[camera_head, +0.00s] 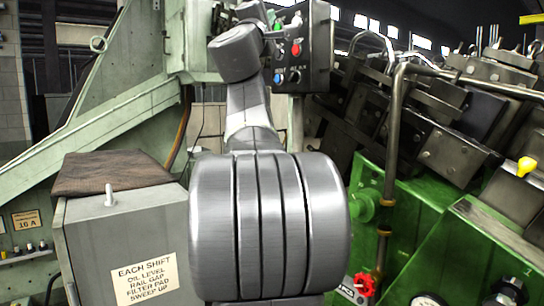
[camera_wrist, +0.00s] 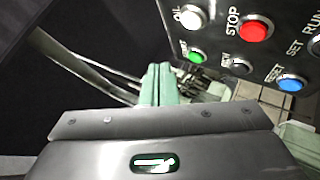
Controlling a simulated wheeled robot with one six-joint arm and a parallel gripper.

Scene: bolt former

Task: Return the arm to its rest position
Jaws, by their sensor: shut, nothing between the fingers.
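My arm (camera_head: 250,100) rises in the middle of the head view and bends at the top, close to the control box (camera_head: 318,45). The gripper end is not clearly seen there. In the wrist view my gripper (camera_wrist: 158,85) shows as two pale green fingers side by side, shut and empty, beyond a grey metal bar. The control panel (camera_wrist: 222,40) fills the upper right of that view, with a red STOP button (camera_wrist: 254,32), a green button (camera_wrist: 197,57) and a blue RESET button (camera_wrist: 291,82). The fingers appear apart from the panel.
A grey cabinet (camera_head: 130,240) with a brown cloth (camera_head: 110,172) on top stands at the left. A pale green machine frame (camera_head: 110,90) slopes behind it. At the right are a bent metal pipe (camera_head: 394,150), a red valve handle (camera_head: 364,284) and green machinery (camera_head: 440,180) with dark blocks.

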